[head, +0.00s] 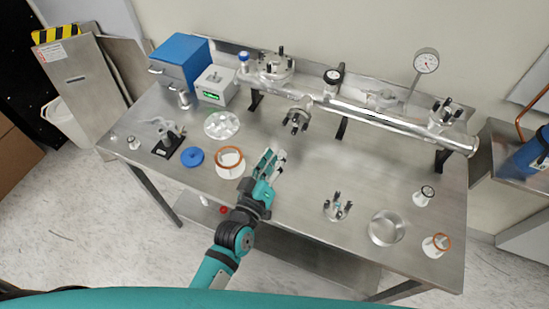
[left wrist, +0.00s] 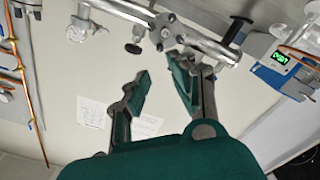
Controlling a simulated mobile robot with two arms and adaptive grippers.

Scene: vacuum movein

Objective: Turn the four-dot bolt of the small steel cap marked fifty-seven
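A small steel cap with several black-topped bolts (head: 337,206) lies on the table, right of my left gripper. Another bolted steel flange (head: 296,122) sits at the near end of a short branch of the long tube; it also shows in the left wrist view (left wrist: 166,32). No number or dot marking is readable on either, so I cannot tell which is fifty-seven. My left gripper (head: 273,160) is above the table, short of the branch flange. In the left wrist view its two fingers (left wrist: 160,82) are apart with nothing between them. My right gripper is not in view.
The long steel tube (head: 390,121) runs along the back with a dial gauge (head: 426,62). A blue box (head: 181,61) stands at back left. An orange-rimmed ring (head: 230,161), blue disc (head: 192,157) and steel ring (head: 386,228) lie around.

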